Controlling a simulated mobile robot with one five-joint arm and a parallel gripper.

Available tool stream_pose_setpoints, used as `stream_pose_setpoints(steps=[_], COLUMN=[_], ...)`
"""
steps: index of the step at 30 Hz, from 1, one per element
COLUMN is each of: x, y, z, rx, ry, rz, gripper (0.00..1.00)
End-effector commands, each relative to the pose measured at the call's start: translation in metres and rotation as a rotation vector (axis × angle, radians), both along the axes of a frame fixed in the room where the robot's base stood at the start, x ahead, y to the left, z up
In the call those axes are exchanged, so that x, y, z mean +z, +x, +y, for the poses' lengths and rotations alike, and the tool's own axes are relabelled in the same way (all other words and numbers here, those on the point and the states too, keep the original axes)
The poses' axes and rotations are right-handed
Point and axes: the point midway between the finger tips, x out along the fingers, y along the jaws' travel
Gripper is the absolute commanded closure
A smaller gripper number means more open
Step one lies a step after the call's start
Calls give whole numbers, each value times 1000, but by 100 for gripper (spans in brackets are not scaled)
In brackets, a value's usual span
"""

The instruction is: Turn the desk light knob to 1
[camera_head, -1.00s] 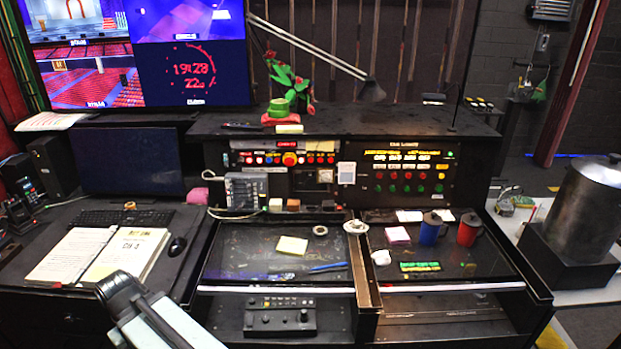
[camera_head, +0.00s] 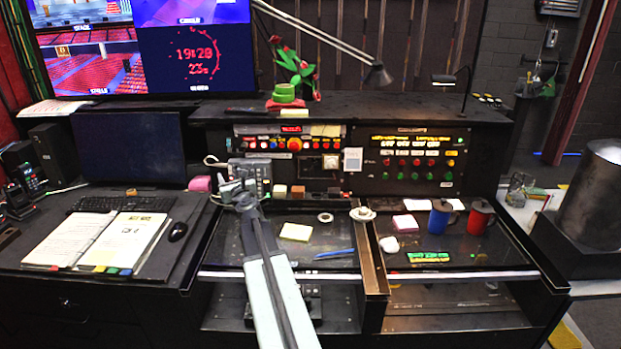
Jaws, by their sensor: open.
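My gripper (camera_head: 236,187) is open and empty at the end of my raised arm. In the picture it overlaps the grey phone-like keypad unit (camera_head: 252,172) at the left of the button console; I cannot tell whether they touch. The left console panel (camera_head: 295,145) has a row of coloured buttons, and the right panel (camera_head: 410,160) has rows of red and green ones. A low black control box (camera_head: 311,303) stands on the shelf below the desk, mostly hidden by my arm. It has knobs in the earlier picture. No label lets me tell which knob is the desk light's.
An open binder (camera_head: 105,240) lies at left. A long-armed lamp (camera_head: 378,76) reaches over the console. A metal drum (camera_head: 595,200) stands at far right.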

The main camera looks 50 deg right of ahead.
Motion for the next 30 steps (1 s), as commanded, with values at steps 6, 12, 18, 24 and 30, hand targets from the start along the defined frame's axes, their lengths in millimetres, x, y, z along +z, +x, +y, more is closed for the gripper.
stream_pose_setpoints(steps=[6, 12, 18, 24, 30], x=[-34, -41, -40, -40, -40], y=[-161, -236, -237, -215, -198], z=[-208, -266, -273, -303, -327], rx=[-383, -494, -500, -498, -498], ry=[173, 179, 178, 177, 177], rz=[-170, -196, -195, -193, -192], gripper=[49, 49, 49, 49, 49])
